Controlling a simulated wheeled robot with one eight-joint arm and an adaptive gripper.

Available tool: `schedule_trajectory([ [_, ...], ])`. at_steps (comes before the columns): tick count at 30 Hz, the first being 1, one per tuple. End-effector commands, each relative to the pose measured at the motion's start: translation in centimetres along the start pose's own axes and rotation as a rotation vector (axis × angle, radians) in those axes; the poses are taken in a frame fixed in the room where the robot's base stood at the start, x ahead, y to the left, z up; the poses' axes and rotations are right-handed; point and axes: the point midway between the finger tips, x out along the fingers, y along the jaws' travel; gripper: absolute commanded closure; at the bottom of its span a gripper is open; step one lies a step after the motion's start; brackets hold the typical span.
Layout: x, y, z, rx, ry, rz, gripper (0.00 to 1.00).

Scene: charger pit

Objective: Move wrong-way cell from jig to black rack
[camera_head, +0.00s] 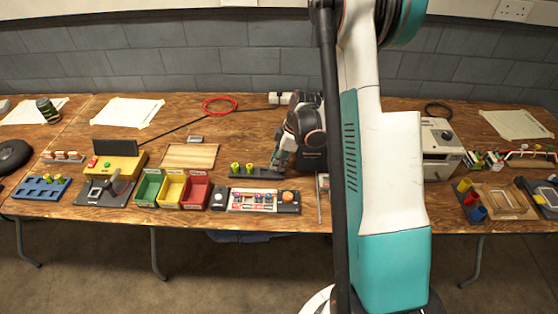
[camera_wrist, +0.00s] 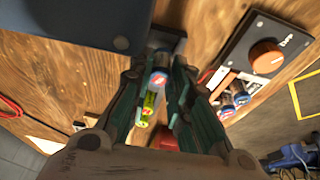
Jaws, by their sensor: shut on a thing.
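My gripper (camera_head: 280,163) is at the right end of the black rack (camera_head: 262,173), behind the jig. Yellow-green cells (camera_head: 242,167) stand in the rack's left part, and one shows beyond the held cell (camera_wrist: 149,103). The jig (camera_head: 252,205) holds several cells (camera_wrist: 234,97) and has an orange knob (camera_wrist: 267,56). The held cell is hidden in the head view.
Green, yellow and red bins (camera_head: 172,190) stand left of the jig. A wooden board (camera_head: 190,156) lies left of the rack. A dark box (camera_head: 313,159) stands close behind my gripper. A red cable coil (camera_head: 220,105) lies at the back. Bare table shows behind the rack.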

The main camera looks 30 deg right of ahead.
Motion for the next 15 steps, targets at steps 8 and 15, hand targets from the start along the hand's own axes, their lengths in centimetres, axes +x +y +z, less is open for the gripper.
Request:
schedule_trajectory([
  [8, 0.6, 0.0, 0.2, 0.0, 0.0, 0.0, 1.0],
  [15, 1.1, 0.0, 0.3, 0.0, 0.0, 0.0, 1.0],
])
